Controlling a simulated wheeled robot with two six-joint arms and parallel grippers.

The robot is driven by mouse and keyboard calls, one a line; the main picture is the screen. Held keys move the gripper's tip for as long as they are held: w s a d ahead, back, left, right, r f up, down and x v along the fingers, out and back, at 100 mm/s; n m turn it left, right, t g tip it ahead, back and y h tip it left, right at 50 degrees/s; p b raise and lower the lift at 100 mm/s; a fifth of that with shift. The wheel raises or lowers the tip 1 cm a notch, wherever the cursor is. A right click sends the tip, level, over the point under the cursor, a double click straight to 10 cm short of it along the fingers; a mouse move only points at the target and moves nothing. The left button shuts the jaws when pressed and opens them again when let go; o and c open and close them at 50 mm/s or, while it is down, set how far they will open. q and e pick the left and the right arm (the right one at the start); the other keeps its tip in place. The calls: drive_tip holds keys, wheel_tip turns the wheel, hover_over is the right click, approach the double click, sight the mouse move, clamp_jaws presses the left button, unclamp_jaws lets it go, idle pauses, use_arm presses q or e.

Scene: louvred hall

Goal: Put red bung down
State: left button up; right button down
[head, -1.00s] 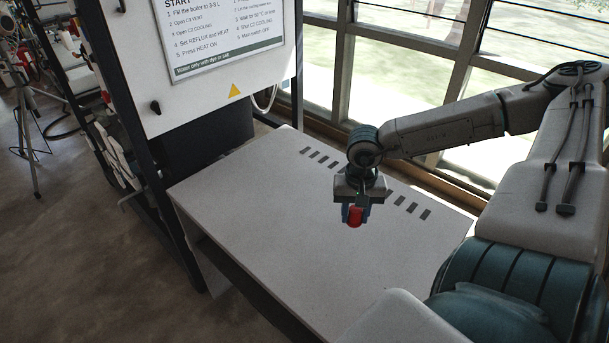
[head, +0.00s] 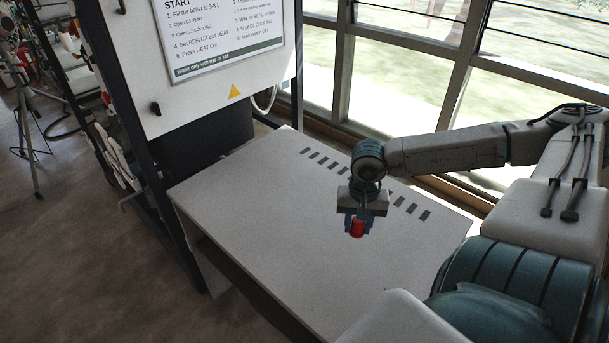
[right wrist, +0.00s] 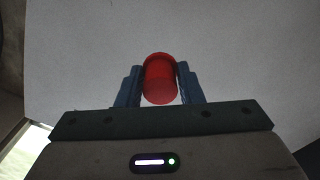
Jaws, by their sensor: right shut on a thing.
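The red bung (head: 357,229) is between the fingers of my right gripper (head: 356,226), over the white table (head: 270,240). In the right wrist view the bung (right wrist: 160,80) is a red, rounded piece with the blue fingers of the right gripper (right wrist: 160,86) shut on both its sides. The pale tabletop (right wrist: 235,60) lies behind it. I cannot tell how large the gap is between bung and table. My left gripper is not in view.
A panel with a printed instruction sheet (head: 225,35) stands at the table's back left. Dark slots (head: 320,160) run along the table's window side. Windows (head: 400,70) line the far side. The table's left and front parts are clear.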

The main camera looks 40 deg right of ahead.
sight(362, 234)
drive_tip(key=shift+s+f+m, duration=0.4)
drive_tip(key=shift+s+f, duration=0.1)
drive_tip(key=shift+f, duration=0.4)
drive_tip(key=shift+s+f, duration=0.15)
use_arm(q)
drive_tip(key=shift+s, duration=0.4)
use_arm(e)
drive_tip(key=shift+s+a+f, duration=0.1)
drive_tip(key=shift+s+f, duration=0.05)
drive_tip(key=shift+f, duration=0.2)
